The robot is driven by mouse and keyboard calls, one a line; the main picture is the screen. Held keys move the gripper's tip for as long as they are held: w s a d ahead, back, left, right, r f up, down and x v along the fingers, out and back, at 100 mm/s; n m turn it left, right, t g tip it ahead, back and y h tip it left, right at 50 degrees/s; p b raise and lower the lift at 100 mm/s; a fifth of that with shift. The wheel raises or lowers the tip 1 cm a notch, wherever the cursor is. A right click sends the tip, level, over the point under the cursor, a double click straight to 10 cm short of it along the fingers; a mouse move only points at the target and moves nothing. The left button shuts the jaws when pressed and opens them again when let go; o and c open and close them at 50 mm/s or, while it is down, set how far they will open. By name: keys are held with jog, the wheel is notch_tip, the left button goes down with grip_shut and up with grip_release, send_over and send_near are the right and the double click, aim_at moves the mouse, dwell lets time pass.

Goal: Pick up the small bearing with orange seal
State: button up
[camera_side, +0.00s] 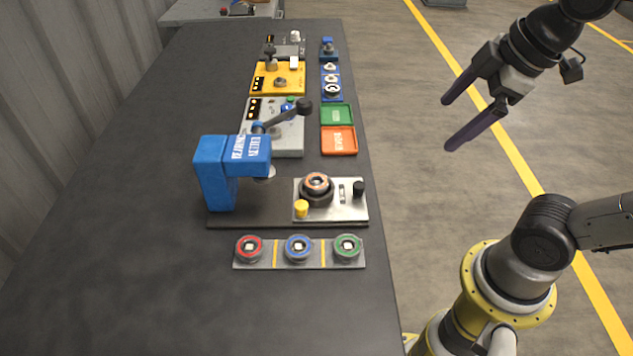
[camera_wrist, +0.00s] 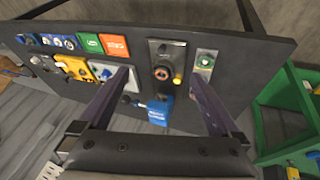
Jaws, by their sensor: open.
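My gripper (camera_side: 450,124) is open and empty, raised in the air to the right of the bench. Its two dark fingers also show in the wrist view (camera_wrist: 165,78), spread wide above the bench. A blue rack (camera_side: 331,84) with several small ring-shaped bearings (camera_side: 332,89) stands along the bench's right edge; it also shows at the upper left of the wrist view (camera_wrist: 58,42). The rings are too small to make out an orange seal. A larger part with an orange-brown ring (camera_side: 317,182) sits in a dark round holder on the press base.
A blue press (camera_side: 215,170) stands near the front. Green (camera_side: 338,114) and orange (camera_side: 338,140) trays lie between it and the rack. A grey plate (camera_side: 273,254) holds red, blue and green ringed parts. Yellow (camera_side: 262,87) and grey stations stand left of the rack. The bench's left side is clear.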

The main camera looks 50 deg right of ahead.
jog(key=w+a+r+n+g, duration=0.2)
jog(key=w+r+n, duration=0.1)
jog(key=w+n, duration=0.5)
jog(key=n+g, duration=0.3)
jog(key=n, duration=0.1)
send_over(316, 182)
notch_tip(316, 182, down, 17)
jog(key=shift+d+r, duration=0.15)
jog(key=shift+f, duration=3)
jog(key=c, duration=1.6)
jog(key=shift+o, duration=0.2)
jog(key=shift+r, duration=0.1)
